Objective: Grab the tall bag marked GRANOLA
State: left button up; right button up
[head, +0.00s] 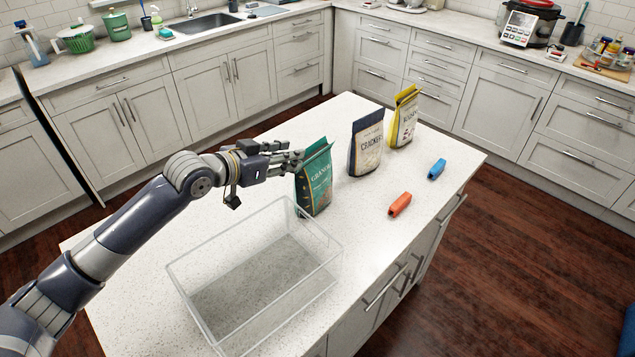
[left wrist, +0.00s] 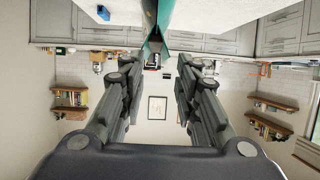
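The tall teal bag marked GRANOLA (head: 317,182) stands upright on the white island top, just right of the clear bin. My left gripper (head: 296,161) is at the upper left side of this bag, level with its upper part. In the left wrist view the two fingers (left wrist: 155,68) are spread apart, and the bag (left wrist: 164,16) shows edge-on beyond and between the fingertips. I cannot tell whether a finger touches it. My right gripper is not in view.
A dark blue CRACKERS bag (head: 366,143) and a yellow-topped bag (head: 403,117) stand farther right. An orange item (head: 400,205) and a blue item (head: 437,169) lie near the right edge. The clear open bin (head: 188,302) stands in front, apparently empty.

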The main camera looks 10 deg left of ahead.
aim_at(312, 151)
pick_arm(q)
jog(key=x, duration=0.3)
jog(key=shift+w+d+p, duration=0.2)
jog(key=shift+p, duration=0.15)
jog(key=p+x, duration=0.1)
jog(key=x, duration=0.1)
jog(key=p+x, duration=0.1)
jog(key=x, duration=0.1)
jog(key=shift+d+r, duration=0.15)
jog(key=shift+d, duration=0.15)
jog(key=shift+w+d+f+p, duration=0.25)
jog(key=shift+w+f+p, duration=0.05)
jog(key=shift+w, duration=0.1)
grip_shut()
